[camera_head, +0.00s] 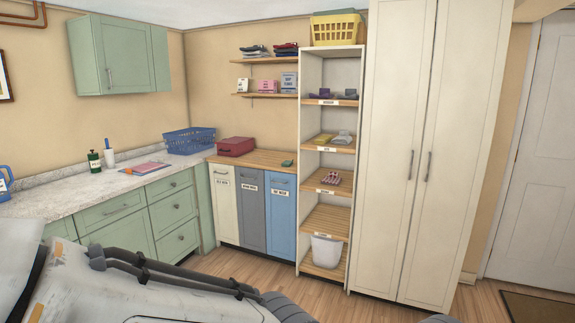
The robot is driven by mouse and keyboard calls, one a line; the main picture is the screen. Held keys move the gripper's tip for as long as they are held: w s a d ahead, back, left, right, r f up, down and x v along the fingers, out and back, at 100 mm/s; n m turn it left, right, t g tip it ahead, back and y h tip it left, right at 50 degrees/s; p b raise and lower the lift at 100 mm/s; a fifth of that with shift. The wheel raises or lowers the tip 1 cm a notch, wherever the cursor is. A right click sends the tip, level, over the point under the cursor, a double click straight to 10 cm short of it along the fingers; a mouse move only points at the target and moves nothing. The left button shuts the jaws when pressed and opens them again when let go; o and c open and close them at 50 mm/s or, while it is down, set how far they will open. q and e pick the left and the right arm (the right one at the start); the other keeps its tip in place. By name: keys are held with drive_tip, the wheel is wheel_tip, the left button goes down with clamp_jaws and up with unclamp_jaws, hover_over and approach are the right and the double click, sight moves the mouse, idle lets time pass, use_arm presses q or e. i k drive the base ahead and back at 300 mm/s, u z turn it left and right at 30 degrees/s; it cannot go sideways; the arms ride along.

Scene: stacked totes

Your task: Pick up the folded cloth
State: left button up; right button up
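Several small folded cloths are in view, and I cannot tell which one the task names. A small green cloth-like item (287,163) lies on the wooden counter. A red-and-white folded cloth (331,178) lies on a middle shelf of the tall open unit. Folded stacks (254,51) lie on the upper wall shelf. Part of my arm fills the lower left. Neither gripper's fingers show.
The open shelf unit (302,190) stands beside a tall closed cabinet (430,150). A white bin (326,251) stands on its lowest shelf. A red case (236,147) sits on the wooden counter above three hamper fronts. A blue basket (190,141) is at left. Some wooden floor (262,268) is clear.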

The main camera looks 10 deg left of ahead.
sight(288, 164)
drive_tip(key=u, duration=0.2)
drive_tip(key=i, duration=0.65)
drive_tip(key=u, duration=0.65)
drive_tip(key=i, duration=2.35)
drive_tip(key=z, duration=0.6)
drive_tip(key=i, duration=1.55)
drive_tip(key=z, duration=0.55)
